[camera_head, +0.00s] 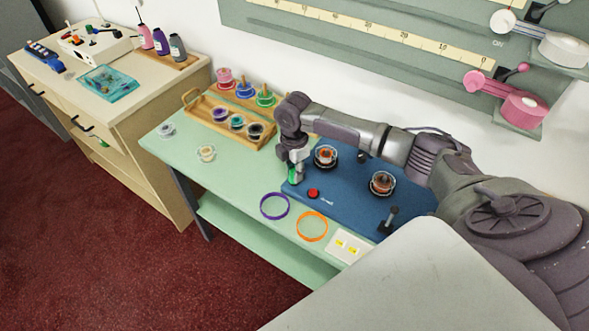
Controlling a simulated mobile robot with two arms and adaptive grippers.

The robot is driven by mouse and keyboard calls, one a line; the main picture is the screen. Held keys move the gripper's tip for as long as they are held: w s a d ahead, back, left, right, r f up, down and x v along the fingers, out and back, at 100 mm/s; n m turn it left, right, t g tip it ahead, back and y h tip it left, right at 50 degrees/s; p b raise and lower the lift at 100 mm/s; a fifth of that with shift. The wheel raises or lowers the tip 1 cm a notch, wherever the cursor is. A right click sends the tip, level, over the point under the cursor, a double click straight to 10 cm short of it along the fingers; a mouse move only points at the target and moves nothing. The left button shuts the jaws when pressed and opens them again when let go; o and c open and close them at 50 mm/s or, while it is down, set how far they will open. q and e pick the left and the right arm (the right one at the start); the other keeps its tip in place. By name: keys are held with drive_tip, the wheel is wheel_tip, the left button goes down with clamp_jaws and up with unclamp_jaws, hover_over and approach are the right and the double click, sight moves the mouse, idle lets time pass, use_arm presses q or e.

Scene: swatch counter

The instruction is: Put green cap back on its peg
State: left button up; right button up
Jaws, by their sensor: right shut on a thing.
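My right gripper (295,170) points down over the left edge of the blue board (345,204). It is shut on a small green thing (292,175), which looks like the green cap; the fingers partly cover it, and I cannot tell whether it touches the board. A dark upright peg-like piece (391,216) stands near the board's front right, and another dark piece (362,156) shows at its back, beside my arm. My left gripper is not in view.
A purple ring (274,206) and an orange ring (312,226) lie in front.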

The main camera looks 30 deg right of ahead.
drive_tip(key=o, duration=0.8)
drive_tip(key=shift+r, duration=0.15)
wheel_tip(320, 180, up, 7)
drive_tip(key=p, duration=0.8)
idle(0.6)
